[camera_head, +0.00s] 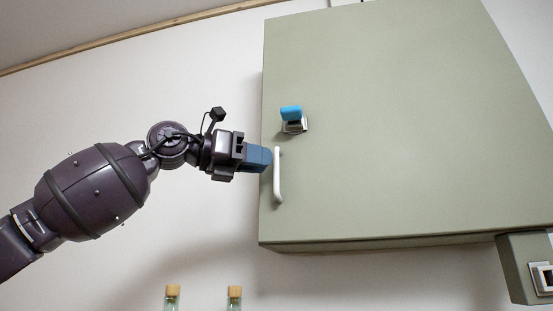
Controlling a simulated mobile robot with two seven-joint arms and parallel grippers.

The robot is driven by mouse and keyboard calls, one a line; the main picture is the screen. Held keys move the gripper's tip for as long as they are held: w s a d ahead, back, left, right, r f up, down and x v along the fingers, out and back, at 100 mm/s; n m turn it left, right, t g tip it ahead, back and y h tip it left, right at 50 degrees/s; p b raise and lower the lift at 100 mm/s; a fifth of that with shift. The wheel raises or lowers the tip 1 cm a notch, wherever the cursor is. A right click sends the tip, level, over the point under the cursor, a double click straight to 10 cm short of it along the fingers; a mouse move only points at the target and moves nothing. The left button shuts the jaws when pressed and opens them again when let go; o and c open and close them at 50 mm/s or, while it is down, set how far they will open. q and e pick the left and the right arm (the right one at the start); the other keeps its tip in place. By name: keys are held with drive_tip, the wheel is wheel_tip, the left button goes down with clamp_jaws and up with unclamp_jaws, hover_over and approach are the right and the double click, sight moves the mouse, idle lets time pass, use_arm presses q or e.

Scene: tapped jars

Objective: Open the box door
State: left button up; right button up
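A grey-green wall box (410,120) fills the right half of the head view. Its door looks closed. A white vertical bar handle (278,180) sits near the door's left edge. Above it is a metal lock plate (295,127) with a blue key or knob (291,113) in it. My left gripper (267,158) comes in from the left, with its blue fingertips right beside the upper part of the handle. The fingers overlap in this view, so I cannot tell their gap or whether they touch the handle. My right gripper is not in view.
Two corked glass jars, one left (172,293) and one right (234,293), show at the bottom edge. A smaller green box (518,270) with a white-framed part is at the lower right, below the big box. The wall left of the box is bare.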

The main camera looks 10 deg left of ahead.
sight(276, 188)
use_arm(q)
drive_tip(key=shift+p+x, duration=0.3)
drive_tip(key=shift+x, duration=1.55)
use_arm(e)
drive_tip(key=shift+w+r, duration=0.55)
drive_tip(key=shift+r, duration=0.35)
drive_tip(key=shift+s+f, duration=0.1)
use_arm(q)
clamp_jaws()
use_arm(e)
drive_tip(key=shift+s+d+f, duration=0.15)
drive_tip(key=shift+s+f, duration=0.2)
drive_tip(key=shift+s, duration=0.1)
